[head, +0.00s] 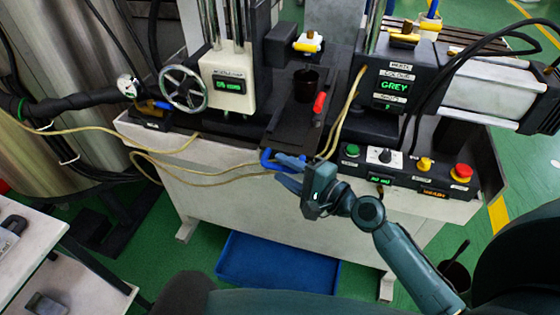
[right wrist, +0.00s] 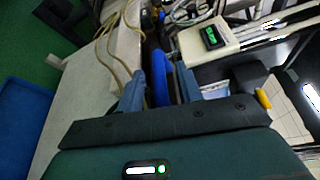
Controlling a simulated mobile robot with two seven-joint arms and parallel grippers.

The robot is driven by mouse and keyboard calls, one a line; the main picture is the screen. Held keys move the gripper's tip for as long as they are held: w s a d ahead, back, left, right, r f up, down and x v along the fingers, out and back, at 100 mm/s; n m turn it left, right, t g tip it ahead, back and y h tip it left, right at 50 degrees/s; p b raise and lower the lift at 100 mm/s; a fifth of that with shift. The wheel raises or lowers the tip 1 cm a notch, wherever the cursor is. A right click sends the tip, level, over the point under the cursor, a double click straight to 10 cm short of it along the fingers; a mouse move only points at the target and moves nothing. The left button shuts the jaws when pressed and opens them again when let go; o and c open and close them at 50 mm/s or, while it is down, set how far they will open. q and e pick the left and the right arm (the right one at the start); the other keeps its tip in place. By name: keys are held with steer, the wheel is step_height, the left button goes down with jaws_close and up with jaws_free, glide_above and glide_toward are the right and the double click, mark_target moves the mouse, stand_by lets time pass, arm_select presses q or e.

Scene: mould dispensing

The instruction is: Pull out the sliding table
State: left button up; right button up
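The sliding table (head: 290,135) is a dark plate under the press, with a dark cup (head: 306,88) standing on it. Its blue handle (head: 267,158) sticks out at the front edge. My right gripper (head: 283,170) is at this handle. In the right wrist view, the blue handle (right wrist: 160,78) lies between the two fingers of my right gripper (right wrist: 158,90). The fingers are apart, with narrow gaps beside the handle, so it looks open around it. My left gripper is not in view.
A handwheel (head: 184,89) and a press head (head: 228,80) stand left of the table. A control panel with buttons (head: 405,170) and a box reading GREY (head: 395,85) are to the right. Yellow hoses (head: 215,178) hang near the handle. A blue tray (head: 278,262) lies on the floor below.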

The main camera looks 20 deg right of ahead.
steer(key=shift+x, duration=0.95)
steer(key=shift+c, duration=0.2)
jaws_close()
